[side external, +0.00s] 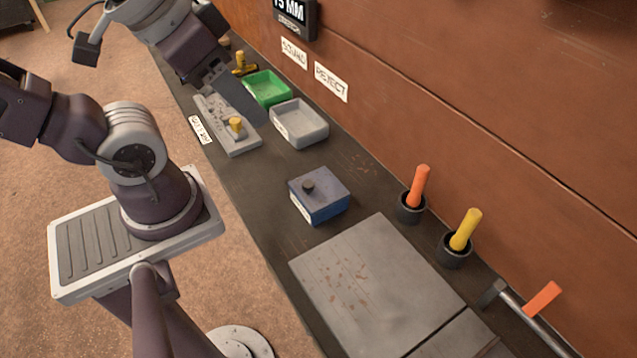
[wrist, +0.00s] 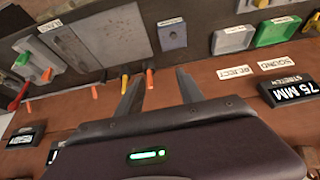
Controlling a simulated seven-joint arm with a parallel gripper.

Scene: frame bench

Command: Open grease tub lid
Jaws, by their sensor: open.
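The grease tub (side external: 322,208) is a squat blue box on the dark bench, near its middle. Its flat blue-grey lid (side external: 328,182) lies on top with a small dark round knob (side external: 308,187). In the wrist view the tub (wrist: 172,37) is small, near the top centre. My gripper (side external: 242,100) is above the bench by the green and grey trays, up and left of the tub in the side view and apart from it. In the wrist view my gripper (wrist: 160,84) shows two spread fingers with nothing between them.
Orange-handled (side external: 419,186) and yellow-handled (side external: 466,230) tools stand in cups by the brown wall. A grey plate (side external: 375,285) lies nearer.

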